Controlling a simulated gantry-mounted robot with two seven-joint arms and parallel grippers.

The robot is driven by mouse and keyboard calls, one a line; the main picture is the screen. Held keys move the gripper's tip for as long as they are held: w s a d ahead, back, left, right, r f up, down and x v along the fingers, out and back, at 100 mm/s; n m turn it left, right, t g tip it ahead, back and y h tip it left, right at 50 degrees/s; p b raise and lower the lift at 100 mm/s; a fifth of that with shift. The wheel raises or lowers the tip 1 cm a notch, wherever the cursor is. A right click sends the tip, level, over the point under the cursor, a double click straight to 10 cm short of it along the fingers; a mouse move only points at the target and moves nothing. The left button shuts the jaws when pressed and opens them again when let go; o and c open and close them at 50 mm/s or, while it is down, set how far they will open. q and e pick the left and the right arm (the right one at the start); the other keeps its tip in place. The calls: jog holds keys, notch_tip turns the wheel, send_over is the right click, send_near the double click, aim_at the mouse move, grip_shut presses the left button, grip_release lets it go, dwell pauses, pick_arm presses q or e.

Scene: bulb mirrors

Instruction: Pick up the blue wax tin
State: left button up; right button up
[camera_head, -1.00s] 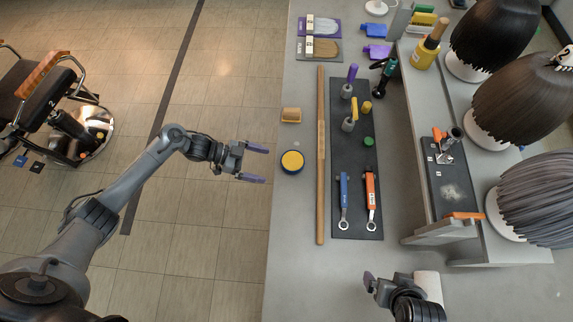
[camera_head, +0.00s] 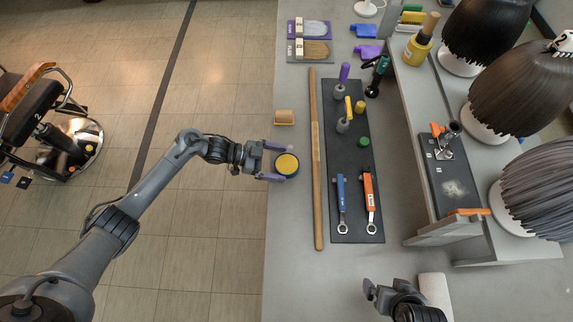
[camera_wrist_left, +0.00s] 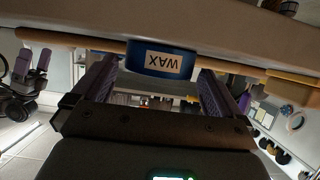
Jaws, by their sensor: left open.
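The blue wax tin (camera_head: 287,164), round with a yellow top, sits on the grey table near its left edge. In the left wrist view the blue tin (camera_wrist_left: 160,62) shows its label, reading WAX upside down, between the two fingers. My left gripper (camera_head: 278,162) is open, with its purple fingertips on either side of the tin's near part. I cannot tell whether either finger touches it. My right gripper (camera_head: 373,291) is at the bottom of the head view, away from the tin; its jaw state is unclear.
A long wooden stick (camera_head: 316,190) lies to the tin's right, beside a dark mat (camera_head: 357,208) with tools. A raised shelf with wigs (camera_head: 500,95) stands at right. The table front is mostly clear.

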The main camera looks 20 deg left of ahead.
aim_at(285, 164)
pick_arm(q)
jog(key=x, duration=0.3)
jog(key=shift+d, duration=0.2)
jog(key=shift+c, duration=0.5)
jog(key=c, duration=0.9)
